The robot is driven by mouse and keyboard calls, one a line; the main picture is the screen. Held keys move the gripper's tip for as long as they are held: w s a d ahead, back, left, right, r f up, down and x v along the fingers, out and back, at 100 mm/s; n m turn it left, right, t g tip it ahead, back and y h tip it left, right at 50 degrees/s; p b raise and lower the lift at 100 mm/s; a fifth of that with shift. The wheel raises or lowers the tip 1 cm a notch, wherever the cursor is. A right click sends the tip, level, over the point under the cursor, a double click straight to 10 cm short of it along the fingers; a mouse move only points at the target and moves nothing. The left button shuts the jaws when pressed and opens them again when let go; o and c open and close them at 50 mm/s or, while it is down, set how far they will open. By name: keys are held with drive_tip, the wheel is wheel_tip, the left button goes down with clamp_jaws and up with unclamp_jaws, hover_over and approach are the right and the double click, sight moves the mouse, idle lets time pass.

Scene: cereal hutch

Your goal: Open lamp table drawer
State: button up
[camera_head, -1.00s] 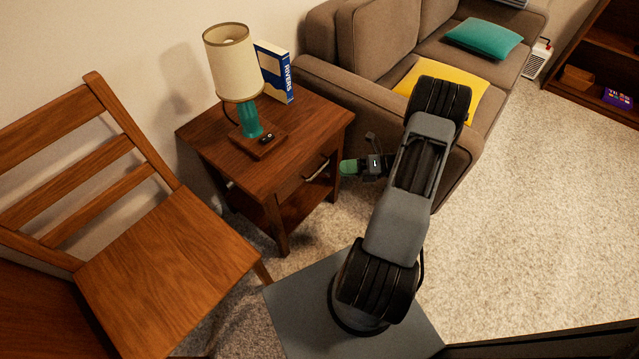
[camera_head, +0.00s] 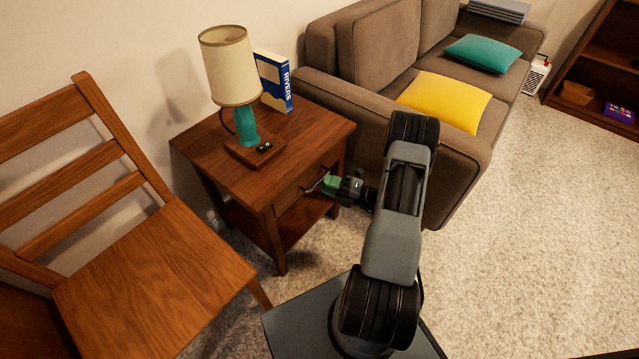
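The brown wooden lamp table (camera_head: 294,134) stands against the wall, left of the sofa. Its drawer (camera_head: 293,193) looks shut, with a metal handle (camera_head: 316,184) on the front. My gripper (camera_head: 330,185), with green fingertips, is at the right end of the handle. The fingertips overlap the handle in the picture. I cannot tell whether they touch or grip it, or how far the fingers are apart. A lamp (camera_head: 233,70) with a cream shade and teal base stands on the table top.
A blue and white book (camera_head: 273,81) stands on the table behind the lamp. A wooden chair (camera_head: 150,275) is at the left. The brown sofa (camera_head: 440,160) is close to my arm at the right. Open carpet (camera_head: 540,230) lies to the right.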

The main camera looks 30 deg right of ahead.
sight(320, 181)
drive_tip(key=shift+x, duration=1.7)
clamp_jaws()
